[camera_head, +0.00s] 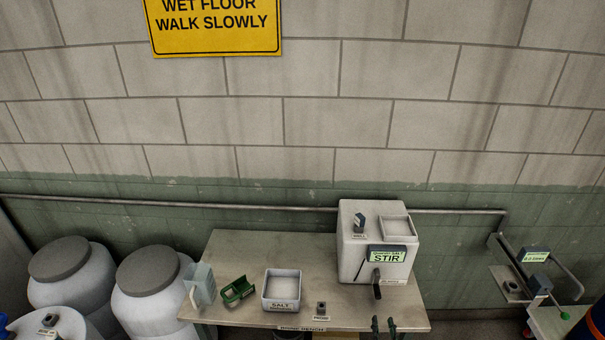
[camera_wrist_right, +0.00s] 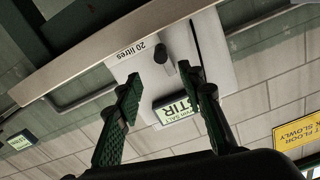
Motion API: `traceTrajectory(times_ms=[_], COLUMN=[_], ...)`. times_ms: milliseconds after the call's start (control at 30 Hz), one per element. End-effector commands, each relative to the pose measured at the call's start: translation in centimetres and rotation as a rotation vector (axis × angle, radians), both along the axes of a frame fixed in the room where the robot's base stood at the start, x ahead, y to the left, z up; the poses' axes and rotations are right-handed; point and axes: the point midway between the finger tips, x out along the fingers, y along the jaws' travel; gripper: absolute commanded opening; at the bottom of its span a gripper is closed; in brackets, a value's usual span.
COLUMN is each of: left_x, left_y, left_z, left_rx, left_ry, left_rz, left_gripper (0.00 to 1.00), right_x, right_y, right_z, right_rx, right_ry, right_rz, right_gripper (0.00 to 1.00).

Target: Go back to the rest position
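My right gripper (camera_head: 383,325) shows only as two dark fingertips at the front edge of the bench, below the white machine. In the right wrist view its two green textured fingers (camera_wrist_right: 160,105) stand apart with nothing between them. My left gripper is not in view.
Grey-lidded drums (camera_head: 148,290) stand left. A rail scale (camera_head: 537,255) is at right.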

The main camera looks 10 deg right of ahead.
Motion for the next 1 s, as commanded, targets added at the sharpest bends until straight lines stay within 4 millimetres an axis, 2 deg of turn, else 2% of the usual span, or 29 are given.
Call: traceTrajectory(times_ms=[167,267,367,467,600,700,1000], left_x=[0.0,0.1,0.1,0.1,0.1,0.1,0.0], left_y=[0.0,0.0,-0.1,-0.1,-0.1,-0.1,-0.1], left_z=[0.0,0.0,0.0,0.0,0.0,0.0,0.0], left_rx=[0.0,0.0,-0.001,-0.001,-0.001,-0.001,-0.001], left_ry=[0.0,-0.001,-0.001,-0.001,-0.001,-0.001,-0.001], left_rz=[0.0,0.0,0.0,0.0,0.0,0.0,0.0], left_gripper=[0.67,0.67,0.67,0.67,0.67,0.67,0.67], right_x=[-1.1,-2.9,-5.6,-9.3,-15.2,-18.8,-26.7], right_y=[0.4,1.1,2.1,3.1,4.2,4.8,5.8], right_z=[-0.3,-0.8,-1.1,-1.3,-0.8,-0.2,1.6], right_rx=[-0.014,-0.026,-0.042,-0.057,-0.075,-0.081,-0.091], right_ry=[0.118,0.257,0.413,0.573,0.786,0.898,1.119], right_rz=[0.045,0.092,0.139,0.178,0.218,0.236,0.261], right_gripper=[0.36,0.36,0.36,0.36,0.36,0.36,0.36])
